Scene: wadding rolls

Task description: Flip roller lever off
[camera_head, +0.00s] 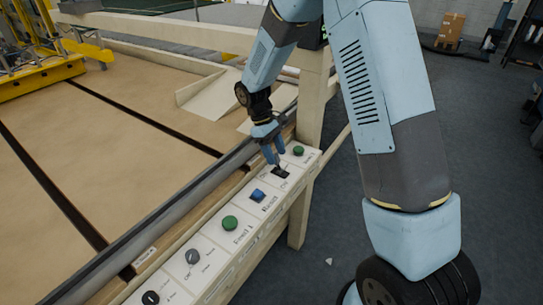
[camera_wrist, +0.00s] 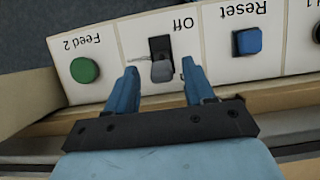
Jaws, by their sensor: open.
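The lever switch (camera_wrist: 161,62) is a grey knob in a dark square housing on the white control panel, beside the label "Off". In the head view it is the dark block (camera_head: 281,173) near the panel's far end. My gripper (camera_wrist: 161,82) is open, its two blue fingers on either side of the lever with gaps on both sides. The fingertips are level with the lever's lower part in the wrist view; I cannot tell if they touch the panel. In the head view my gripper (camera_head: 274,158) is right beside the lever.
On the same panel are a green Feed 2 button (camera_wrist: 84,70), a blue Reset button (camera_wrist: 248,41), another green button (camera_head: 230,223) and a grey knob (camera_head: 192,257). A metal rail (camera_head: 165,218) and a wooden post (camera_head: 311,105) stand close to the panel. Grey floor is open to the right.

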